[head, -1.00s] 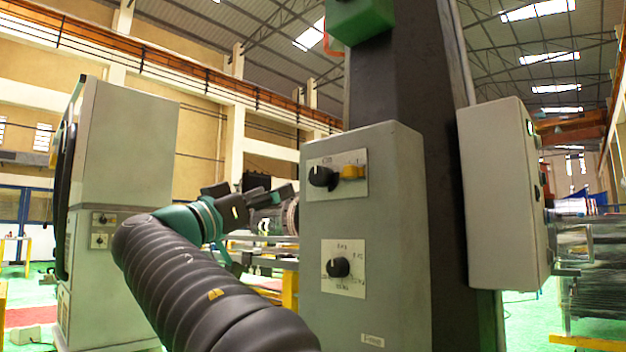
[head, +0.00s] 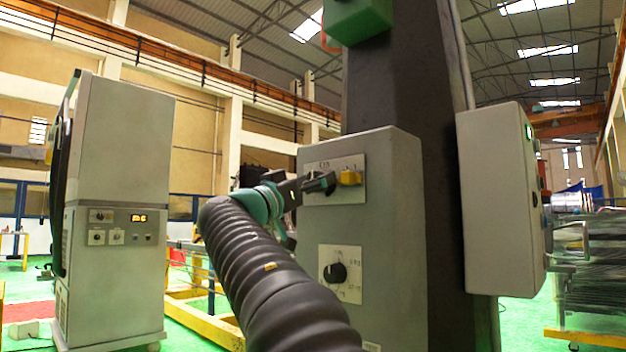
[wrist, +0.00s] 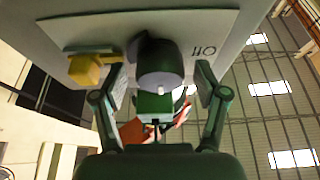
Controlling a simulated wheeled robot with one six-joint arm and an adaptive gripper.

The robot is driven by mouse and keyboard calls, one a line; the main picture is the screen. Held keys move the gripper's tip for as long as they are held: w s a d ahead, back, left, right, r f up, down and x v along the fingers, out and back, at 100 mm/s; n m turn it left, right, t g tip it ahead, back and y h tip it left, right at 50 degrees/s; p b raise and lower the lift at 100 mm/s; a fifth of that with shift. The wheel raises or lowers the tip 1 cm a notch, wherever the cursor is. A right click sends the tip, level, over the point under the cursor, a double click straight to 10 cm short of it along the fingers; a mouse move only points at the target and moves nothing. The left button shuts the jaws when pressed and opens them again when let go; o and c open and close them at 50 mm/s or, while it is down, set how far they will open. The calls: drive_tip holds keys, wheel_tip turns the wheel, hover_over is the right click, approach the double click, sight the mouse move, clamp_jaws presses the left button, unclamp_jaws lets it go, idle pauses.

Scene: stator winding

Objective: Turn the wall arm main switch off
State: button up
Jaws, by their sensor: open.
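A grey control box (head: 399,225) is fixed to a dark column. Its upper plate (head: 352,163) carries a black rotary knob (head: 328,182) and a yellow knob (head: 351,178). My gripper (head: 312,184) is open at the black knob and partly covers it. In the wrist view, the dark knob (wrist: 160,62) stands between the two open fingers of my gripper (wrist: 160,88), with the yellow knob (wrist: 86,68) beside the left finger. Contact between fingers and knob cannot be told. The knob's exact setting is not clear.
A lower plate with another black knob (head: 337,271) sits beneath on the same box. A second grey box (head: 492,200) hangs right of the column (head: 412,90). A tall cabinet (head: 118,200) with a lit orange display stands left. Yellow floor frames (head: 200,318) lie behind my arm.

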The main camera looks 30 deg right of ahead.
drive_tip(key=c, duration=1.2)
drive_tip(key=shift+o, duration=0.2)
